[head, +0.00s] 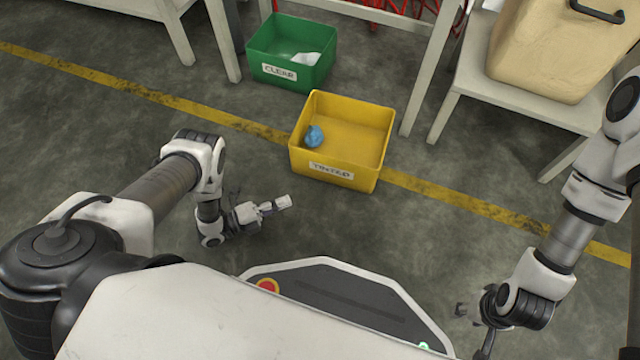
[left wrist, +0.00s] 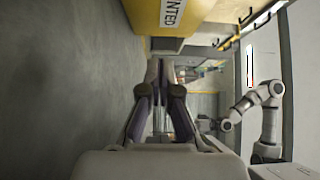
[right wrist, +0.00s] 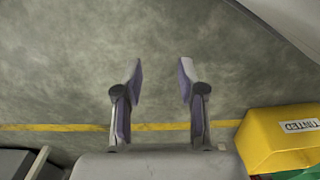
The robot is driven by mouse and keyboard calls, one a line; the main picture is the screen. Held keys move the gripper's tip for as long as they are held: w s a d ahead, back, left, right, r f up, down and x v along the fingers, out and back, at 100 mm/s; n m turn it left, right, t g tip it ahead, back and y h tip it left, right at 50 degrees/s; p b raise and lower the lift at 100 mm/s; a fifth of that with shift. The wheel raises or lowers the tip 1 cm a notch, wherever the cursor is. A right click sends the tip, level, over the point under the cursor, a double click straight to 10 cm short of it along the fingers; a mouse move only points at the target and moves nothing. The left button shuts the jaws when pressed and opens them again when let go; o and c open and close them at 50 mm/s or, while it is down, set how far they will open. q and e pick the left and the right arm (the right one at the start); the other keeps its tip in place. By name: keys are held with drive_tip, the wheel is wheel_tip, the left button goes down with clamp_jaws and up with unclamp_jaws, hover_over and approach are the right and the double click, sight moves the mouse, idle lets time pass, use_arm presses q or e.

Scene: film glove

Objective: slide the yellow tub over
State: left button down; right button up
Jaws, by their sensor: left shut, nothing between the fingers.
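The yellow tub (head: 335,172) labelled "TINTED" stands upright on the floor, across the yellow floor line, with a crumpled blue thing (head: 314,136) inside. My left gripper (head: 284,203) is shut and empty, low in front of the tub's near left corner and apart from it in the head view. In the left wrist view the left fingertips (left wrist: 159,64) are together, and the tub (left wrist: 208,10) shows at the top. My right gripper (head: 472,322) is far to the right of the tub. In the right wrist view its fingers (right wrist: 160,72) are spread and empty, and the tub (right wrist: 262,135) is at lower right.
A green tub (head: 263,62) labelled "CLEAR", holding something white, stands behind and left of the yellow one. White tables' legs (head: 428,65) stand close behind the yellow tub. A beige case (head: 550,55) sits on a low white bench at right. The floor in front is clear.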

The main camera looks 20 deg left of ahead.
sight(332, 174)
use_arm(q)
drive_tip(key=shift+s+f, duration=0.1)
drive_tip(key=b+x, duration=0.2)
drive_tip(key=x, duration=0.2)
drive_tip(key=b+x, duration=0.3)
drive_tip(key=x, duration=0.2)
drive_tip(key=shift+w+d+f, duration=0.2)
drive_tip(key=shift+d+f, duration=0.05)
drive_tip(key=w+b, duration=0.2)
drive_tip(key=w, duration=0.1)
drive_tip(key=shift+w+r, duration=0.2)
drive_tip(key=shift+w, duration=0.3)
drive_tip(key=shift+r, duration=0.1)
use_arm(e)
wheel_tip(332, 174, down, 8)
drive_tip(key=w, duration=0.1)
drive_tip(key=shift+w+r+t, duration=0.15)
drive_tip(key=shift+w+t, duration=0.15)
drive_tip(key=shift+w, duration=0.05)
drive_tip(key=shift+d, duration=0.15)
